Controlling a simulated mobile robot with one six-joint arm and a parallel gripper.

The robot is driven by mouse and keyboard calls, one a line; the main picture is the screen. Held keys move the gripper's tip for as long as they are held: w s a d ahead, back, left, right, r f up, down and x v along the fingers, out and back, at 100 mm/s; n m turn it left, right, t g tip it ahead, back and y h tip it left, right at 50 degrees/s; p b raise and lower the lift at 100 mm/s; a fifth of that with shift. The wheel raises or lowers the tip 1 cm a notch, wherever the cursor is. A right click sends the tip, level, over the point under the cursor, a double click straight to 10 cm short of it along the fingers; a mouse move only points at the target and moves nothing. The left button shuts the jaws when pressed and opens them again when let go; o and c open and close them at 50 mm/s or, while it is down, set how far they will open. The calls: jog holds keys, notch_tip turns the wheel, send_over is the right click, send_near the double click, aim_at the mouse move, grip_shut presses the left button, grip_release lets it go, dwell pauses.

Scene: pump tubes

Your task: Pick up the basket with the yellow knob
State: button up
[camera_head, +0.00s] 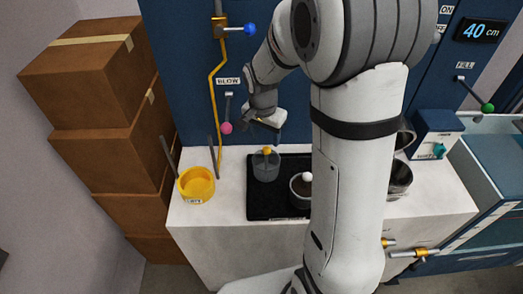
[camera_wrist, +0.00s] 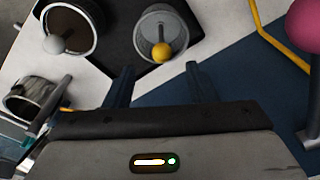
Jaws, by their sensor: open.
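The basket with the yellow knob is a grey see-through cup (camera_head: 266,166) standing on the black mat (camera_head: 256,208). Its yellow knob (camera_head: 266,151) sticks up at the top. In the wrist view the basket (camera_wrist: 166,22) and its knob (camera_wrist: 162,53) lie just beyond my fingertips, a little right of the middle. My gripper (camera_head: 265,130) is above the basket in the head view, apart from it. In the wrist view my gripper (camera_wrist: 160,72) has its two dark fingers spread with nothing between them.
A dark cup with a white knob (camera_wrist: 54,44) stands beside the basket. A yellow bowl (camera_head: 197,184) sits at the counter's left. A pink knob (camera_head: 226,128) and a yellow tube (camera_head: 211,95) are on the blue wall panel. Metal cups (camera_head: 399,177) stand to the right.

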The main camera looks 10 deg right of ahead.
aim_at(266, 148)
jog(key=shift+w+f, duration=0.35)
jog(key=shift+f, duration=0.2)
jog(key=f, duration=0.2)
jog(key=f+p, duration=0.1)
jog(key=f, duration=0.1)
jog(key=f+p, duration=0.1)
jog(key=f, duration=0.2)
jog(key=shift+w+d+f, duration=0.1)
jog(key=shift+d, duration=0.15)
jog(key=shift+c, duration=0.4)
grip_shut()
